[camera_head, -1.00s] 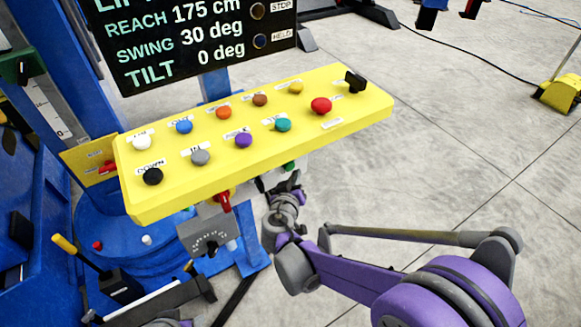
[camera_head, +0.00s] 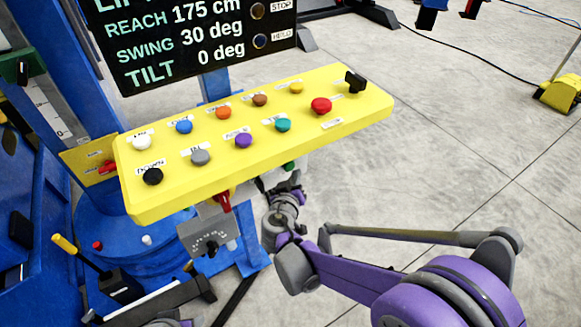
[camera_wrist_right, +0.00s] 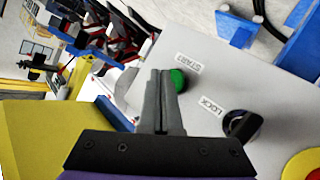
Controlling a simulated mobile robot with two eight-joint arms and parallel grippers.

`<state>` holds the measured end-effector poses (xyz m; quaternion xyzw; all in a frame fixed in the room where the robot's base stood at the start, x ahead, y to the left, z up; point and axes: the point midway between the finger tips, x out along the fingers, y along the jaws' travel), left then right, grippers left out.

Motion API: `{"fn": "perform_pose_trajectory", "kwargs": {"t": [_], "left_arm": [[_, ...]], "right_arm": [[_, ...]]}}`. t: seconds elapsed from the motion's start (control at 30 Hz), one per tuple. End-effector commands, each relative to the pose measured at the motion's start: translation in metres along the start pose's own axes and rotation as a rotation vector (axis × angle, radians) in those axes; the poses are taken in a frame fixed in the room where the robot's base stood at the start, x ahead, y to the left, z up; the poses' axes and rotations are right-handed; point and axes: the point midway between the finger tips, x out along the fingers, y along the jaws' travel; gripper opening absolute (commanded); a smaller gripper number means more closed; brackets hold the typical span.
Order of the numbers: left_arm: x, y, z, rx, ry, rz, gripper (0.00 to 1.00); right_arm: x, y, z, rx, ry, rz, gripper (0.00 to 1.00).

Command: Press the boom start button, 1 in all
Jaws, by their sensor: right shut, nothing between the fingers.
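The green button (camera_wrist_right: 178,80) labelled START sits on a pale grey panel (camera_wrist_right: 200,130) in the right wrist view. In the head view a small green part (camera_head: 288,166) shows below the yellow console, mostly hidden. My right gripper (camera_head: 279,186) is low under the console's front edge. In the right wrist view its closed fingers (camera_wrist_right: 163,75) point toward the panel, with the tips just left of the green button. I cannot tell whether they touch it. Nothing is between the fingers. My left gripper is not in view.
The yellow console (camera_head: 340,122) with several coloured buttons overhangs my right gripper. A black LOCK knob (camera_wrist_right: 242,125) and a red button (camera_wrist_right: 305,165) are near the START button. A dark display (camera_head: 190,45) stands behind. Open floor lies right.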

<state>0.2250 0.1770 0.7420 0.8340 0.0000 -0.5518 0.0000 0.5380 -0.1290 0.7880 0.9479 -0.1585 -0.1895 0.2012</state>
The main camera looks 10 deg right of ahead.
Motion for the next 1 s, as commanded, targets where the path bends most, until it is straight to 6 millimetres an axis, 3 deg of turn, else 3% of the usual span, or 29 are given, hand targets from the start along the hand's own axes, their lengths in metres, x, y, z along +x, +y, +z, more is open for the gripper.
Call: {"fn": "perform_pose_trajectory", "kwargs": {"t": [1.0], "left_arm": [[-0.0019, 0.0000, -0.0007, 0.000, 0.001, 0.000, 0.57]], "right_arm": [[0.0064, -0.0047, -0.0047, 0.000, 0.000, 0.000, 0.00]]}}
